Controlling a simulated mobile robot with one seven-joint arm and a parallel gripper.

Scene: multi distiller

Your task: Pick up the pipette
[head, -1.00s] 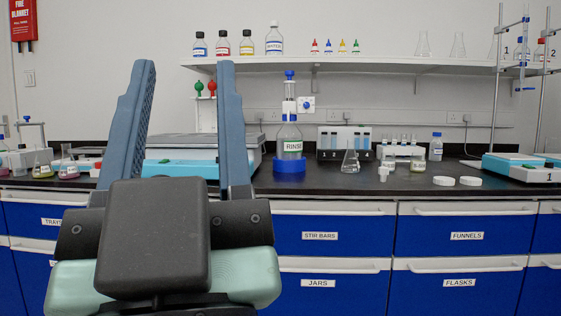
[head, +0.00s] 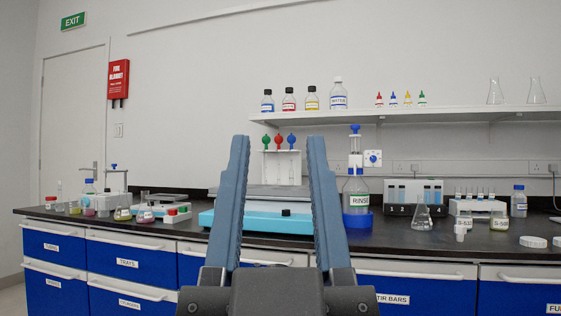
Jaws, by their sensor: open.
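A white stand (head: 268,172) stands behind the balance at the back of the bench. Three bulb-topped tools that look like pipettes hang in it: a green one (head: 266,142), a red one (head: 279,141) and a blue one (head: 292,141). Their lower parts are small and hard to make out. My gripper (head: 279,145) is open and empty, its two blue-grey fingers pointing up in the foreground. The stand shows in the gap between the fingers, farther off. Nothing touches the fingers.
A turquoise-fronted balance (head: 260,222) stands before the stand. A rinse bottle (head: 356,193) on a blue base is close to its right. A flask (head: 421,218) and a tube rack (head: 414,192) stand farther right; several small bottles and flasks are at left. A shelf (head: 440,115) runs above.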

